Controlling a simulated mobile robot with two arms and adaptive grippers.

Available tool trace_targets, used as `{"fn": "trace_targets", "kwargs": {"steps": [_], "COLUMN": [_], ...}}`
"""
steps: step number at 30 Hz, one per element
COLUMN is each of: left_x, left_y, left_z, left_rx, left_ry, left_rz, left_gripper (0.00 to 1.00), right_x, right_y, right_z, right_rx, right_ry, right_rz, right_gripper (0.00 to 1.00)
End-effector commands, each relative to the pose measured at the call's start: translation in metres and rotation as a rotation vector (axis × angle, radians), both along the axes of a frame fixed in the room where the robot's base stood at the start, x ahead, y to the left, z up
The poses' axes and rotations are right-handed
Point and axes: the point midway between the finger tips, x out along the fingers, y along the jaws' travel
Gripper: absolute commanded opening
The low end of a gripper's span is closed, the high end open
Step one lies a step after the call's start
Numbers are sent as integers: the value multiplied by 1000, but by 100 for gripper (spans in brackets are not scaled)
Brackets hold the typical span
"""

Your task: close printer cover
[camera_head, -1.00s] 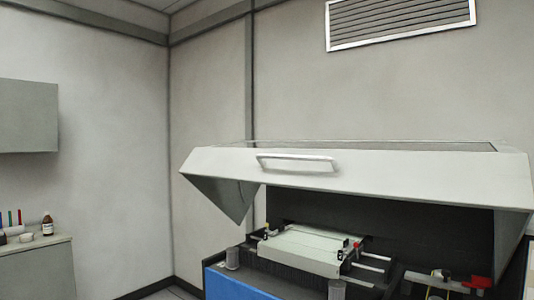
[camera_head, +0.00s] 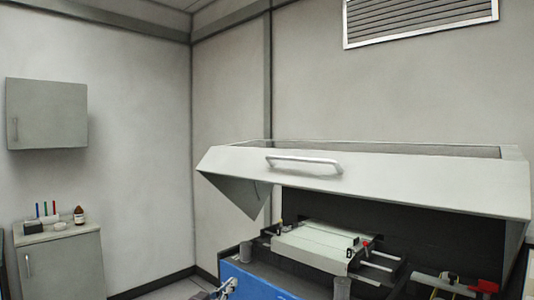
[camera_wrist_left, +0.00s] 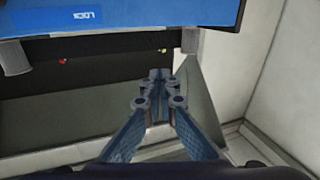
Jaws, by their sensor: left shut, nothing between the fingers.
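The printer cover (camera_head: 400,182) is a pale slanted hood, raised open above the printer's dark interior in the head view. A white bar handle (camera_head: 304,163) is on its front face. The printer (camera_head: 262,280) has a blue front and a white mechanism (camera_head: 315,243) inside. My left gripper (camera_head: 228,286) shows at the bottom edge of the head view, low beside the blue front and well below the handle. In the left wrist view its blue fingers (camera_wrist_left: 160,76) are together and empty, near the printer's blue panel (camera_wrist_left: 120,18). My right gripper is not in view.
A grey cabinet (camera_head: 58,268) with a brown bottle (camera_head: 79,215) and small items stands at the left. A wall cupboard (camera_head: 47,113) hangs above it. Floor shows between the cabinet and printer. Red and black parts (camera_head: 480,285) are at the lower right.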

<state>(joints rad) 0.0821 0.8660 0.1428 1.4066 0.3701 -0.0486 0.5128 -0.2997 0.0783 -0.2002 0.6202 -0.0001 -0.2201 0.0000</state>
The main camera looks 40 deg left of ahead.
Motion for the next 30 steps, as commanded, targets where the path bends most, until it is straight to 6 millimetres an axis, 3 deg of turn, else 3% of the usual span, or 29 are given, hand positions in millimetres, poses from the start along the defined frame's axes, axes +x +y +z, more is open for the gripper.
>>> {"fn": "trace_targets", "kwargs": {"steps": [1, 3, 6, 9, 12, 15, 19, 30], "left_x": [3, 1, -13, -31, -48, -57, -58, -25], "left_y": [-4, -14, -38, -64, -86, -98, -102, -103], "left_z": [66, 144, 245, 320, 367, 390, 401, 427], "left_rx": [19, 30, 50, 67, 82, 88, 88, 86], "left_ry": [-86, -195, -334, -436, -502, -534, -545, -547], "left_rz": [-27, -70, -140, -209, -261, -290, -298, -295], "left_gripper": [0, 0, 0, 0, 0, 0, 0, 0], "right_x": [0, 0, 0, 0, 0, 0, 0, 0], "right_y": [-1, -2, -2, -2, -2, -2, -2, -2], "right_z": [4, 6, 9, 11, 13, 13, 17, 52], "right_rx": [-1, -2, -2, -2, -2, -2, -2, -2], "right_ry": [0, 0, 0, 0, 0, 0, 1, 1], "right_rz": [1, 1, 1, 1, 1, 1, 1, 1], "right_gripper": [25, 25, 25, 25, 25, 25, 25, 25]}}
